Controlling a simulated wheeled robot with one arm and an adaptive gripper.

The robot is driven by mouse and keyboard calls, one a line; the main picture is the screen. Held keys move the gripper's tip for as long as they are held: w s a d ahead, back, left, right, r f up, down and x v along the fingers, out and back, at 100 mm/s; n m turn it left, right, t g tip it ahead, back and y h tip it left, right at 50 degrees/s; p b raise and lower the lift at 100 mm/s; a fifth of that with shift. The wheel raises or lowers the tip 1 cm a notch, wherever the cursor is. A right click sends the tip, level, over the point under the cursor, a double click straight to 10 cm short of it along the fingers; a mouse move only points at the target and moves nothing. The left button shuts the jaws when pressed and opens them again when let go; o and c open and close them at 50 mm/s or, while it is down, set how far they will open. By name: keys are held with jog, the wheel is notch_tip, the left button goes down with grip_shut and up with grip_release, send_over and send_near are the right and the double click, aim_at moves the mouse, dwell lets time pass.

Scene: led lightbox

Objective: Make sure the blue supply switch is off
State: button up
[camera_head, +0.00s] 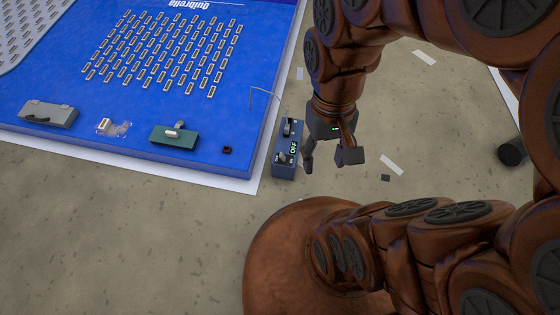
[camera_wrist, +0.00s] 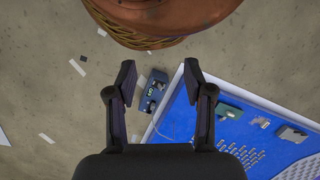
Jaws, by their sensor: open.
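The blue supply (camera_head: 276,160) is a small box on the floor at the right edge of the blue panel. Its top carries a lit green display (camera_head: 293,148) and two grey-black controls, one at the far end (camera_head: 287,128) and one at the near end (camera_head: 281,157). I cannot tell which control is the switch or its position. My gripper (camera_head: 330,162) is open and empty, above and just right of the supply. In the wrist view the supply (camera_wrist: 153,92) shows between and beyond the open fingers (camera_wrist: 160,75), apart from them.
The blue panel (camera_head: 205,110) holds rows of small pale modules. Along its near edge are a grey box with a black lever (camera_head: 48,113), a white block (camera_head: 104,125), a green switch board (camera_head: 173,135) and a small dark piece (camera_head: 227,150). A thin wire (camera_head: 252,95) rises near the supply.

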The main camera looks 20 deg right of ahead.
notch_tip(320, 180, down, 21)
jog(key=n+b, duration=0.1)
jog(key=b, duration=1.7)
jog(key=shift+d+h, duration=0.3)
jog(key=shift+d, duration=0.15)
